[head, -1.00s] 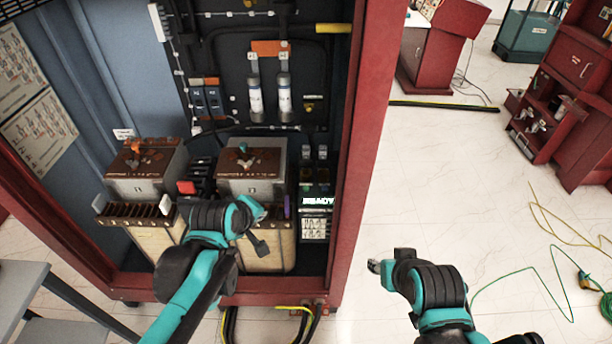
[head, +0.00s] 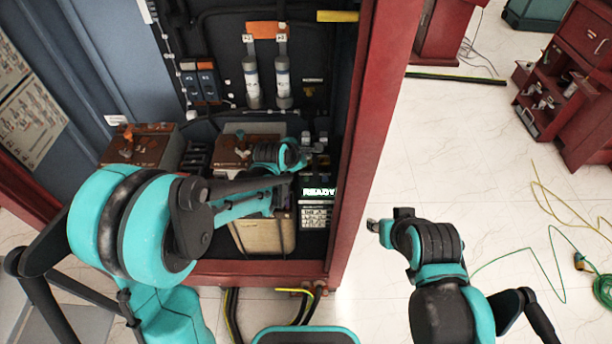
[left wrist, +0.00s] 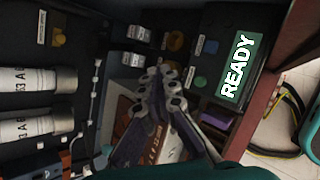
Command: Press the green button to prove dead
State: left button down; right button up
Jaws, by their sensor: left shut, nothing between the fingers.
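A round green button (left wrist: 199,82) shows in the left wrist view, on the dark panel beside the lit display (left wrist: 237,66) reading READY. The display also shows in the head view (head: 319,192), at the cabinet's lower right; there I cannot make out the green button behind my arm. My left gripper (head: 318,148) reaches into the cabinet above the display. In the left wrist view its shut, empty fingers (left wrist: 160,80) appear to the left of the button, apart from it in the picture. My right gripper (head: 373,226) hangs outside the cabinet, right of its frame; its jaw state is unclear.
A blue round control (left wrist: 209,47) and an amber one (left wrist: 175,42) sit near the green button. The red cabinet post (head: 375,130) stands close on the right. Brown-topped transformer bushings (head: 145,145) and white cylinders (head: 283,82) fill the cabinet.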

aim_at(305, 180)
pick_arm(q)
notch_tip(305, 180, down, 9)
jog(key=b, duration=0.7)
dwell(1.4)
jog(key=shift+f+b, duration=0.35)
jog(key=shift+f+b, duration=0.3)
jog(key=shift+f, duration=0.1)
dwell(0.6)
dwell(0.3)
jog(key=shift+r+p, duration=0.65)
jog(key=shift+r, duration=0.25)
